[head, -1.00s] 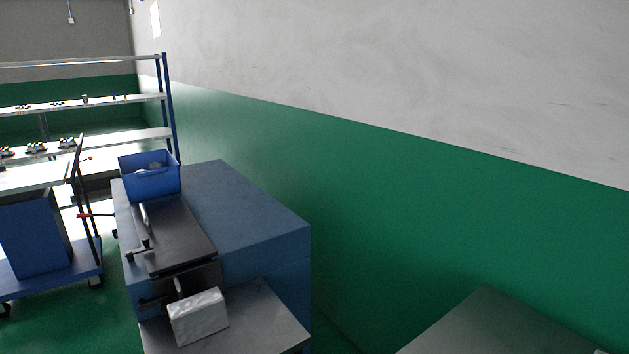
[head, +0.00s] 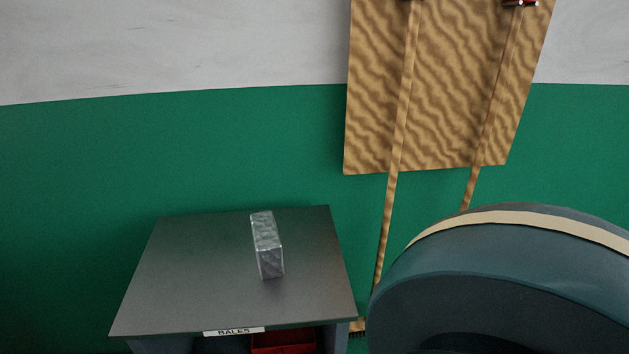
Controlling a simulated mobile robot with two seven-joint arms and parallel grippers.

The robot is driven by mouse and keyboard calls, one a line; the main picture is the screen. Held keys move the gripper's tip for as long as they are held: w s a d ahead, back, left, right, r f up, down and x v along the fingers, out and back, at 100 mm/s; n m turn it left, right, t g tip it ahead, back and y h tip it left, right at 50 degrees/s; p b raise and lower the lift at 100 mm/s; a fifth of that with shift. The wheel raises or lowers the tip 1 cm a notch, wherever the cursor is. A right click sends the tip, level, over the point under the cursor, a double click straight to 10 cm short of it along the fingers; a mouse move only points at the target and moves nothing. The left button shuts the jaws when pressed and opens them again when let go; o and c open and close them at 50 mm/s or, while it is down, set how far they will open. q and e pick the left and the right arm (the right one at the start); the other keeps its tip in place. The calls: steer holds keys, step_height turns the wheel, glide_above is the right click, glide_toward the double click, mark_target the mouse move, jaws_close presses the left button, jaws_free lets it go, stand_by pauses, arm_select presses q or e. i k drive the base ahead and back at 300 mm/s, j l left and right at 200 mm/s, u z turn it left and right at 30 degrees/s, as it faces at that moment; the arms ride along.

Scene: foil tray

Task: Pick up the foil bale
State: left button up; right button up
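A foil bale (head: 266,246), a silvery crumpled block, lies on the grey top of a table (head: 190,270) with a "BALES" label (head: 234,331) on its front edge. The bale is a little right of the middle of the top, long side pointing away from me. Nothing touches it but the table. Neither of my grippers is in the head view.
A large rounded dark teal object with a cream band (head: 520,218) fills the lower right, beside the table. A wooden board (head: 450,90) and brooms or poles (head: 383,230) are by the green wall. A red container (head: 283,340) sits under the tabletop. The tabletop is otherwise clear.

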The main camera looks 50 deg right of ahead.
mark_target(266, 237)
steer(key=z, duration=1.3)
